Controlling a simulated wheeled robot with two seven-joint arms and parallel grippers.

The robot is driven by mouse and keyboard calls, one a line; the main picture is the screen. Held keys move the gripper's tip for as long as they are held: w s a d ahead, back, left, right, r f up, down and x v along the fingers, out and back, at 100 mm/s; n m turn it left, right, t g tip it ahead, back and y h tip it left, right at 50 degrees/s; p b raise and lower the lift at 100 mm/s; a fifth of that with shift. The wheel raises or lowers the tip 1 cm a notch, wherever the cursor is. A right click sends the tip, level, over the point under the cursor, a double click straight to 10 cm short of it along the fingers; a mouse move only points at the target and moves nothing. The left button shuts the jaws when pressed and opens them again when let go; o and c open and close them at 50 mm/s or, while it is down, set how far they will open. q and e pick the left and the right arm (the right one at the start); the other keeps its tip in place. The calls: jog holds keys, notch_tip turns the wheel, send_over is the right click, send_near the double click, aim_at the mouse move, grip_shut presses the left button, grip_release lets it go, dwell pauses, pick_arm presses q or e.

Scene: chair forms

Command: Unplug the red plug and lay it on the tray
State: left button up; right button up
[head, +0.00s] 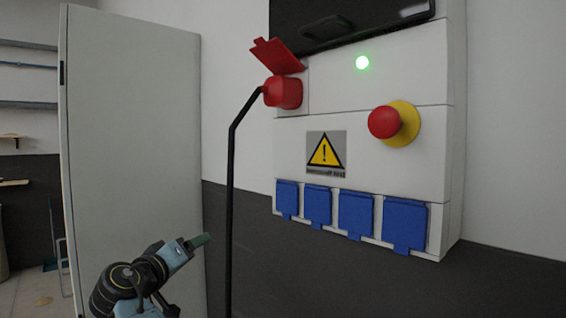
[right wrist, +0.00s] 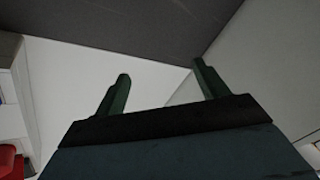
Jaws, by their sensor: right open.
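The red plug (head: 284,92) is in a socket at the upper left of the white wall panel, under a raised red flap (head: 276,56). A black cable runs from it down to the bottom of the view. No tray is in view.
A tall grey cabinet (head: 133,150) stands at left. A red object (right wrist: 10,161) shows at the right wrist view's edge.

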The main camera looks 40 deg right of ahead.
jog(key=s+r+m+g+h+p, duration=0.2)
jog(key=s+r+m, duration=0.2)
jog(key=r, duration=0.6)
jog(key=s+r+m+g+h+p, duration=0.1)
jog(key=s+r+m+g, duration=0.2)
jog(key=r, duration=0.7)
jog(key=m+g+p, duration=0.3)
jog(key=m+g, duration=0.1)
jog(key=m, duration=0.4)
send_near(272, 91)
jog(key=d, duration=0.3)
jog(key=shift+w+r, duration=0.1)
jog(key=shift+w, duration=0.25)
pick_arm(q)
notch_tip(272, 91, up, 6)
jog(key=d, duration=0.2)
jog(key=shift+a+b, duration=0.1)
jog(key=shift+b, duration=0.2)
pick_arm(e)
jog(key=shift+d, duration=0.1)
jog(key=shift+d, duration=0.3)
pick_arm(q)
jog(key=shift+f+b, duration=0.5)
jog(key=shift+f, duration=0.05)
pick_arm(e)
jog(key=shift+d, duration=4.1)
pick_arm(q)
jog(key=shift+r, duration=0.1)
pick_arm(e)
jog(key=shift+c, duration=0.3)
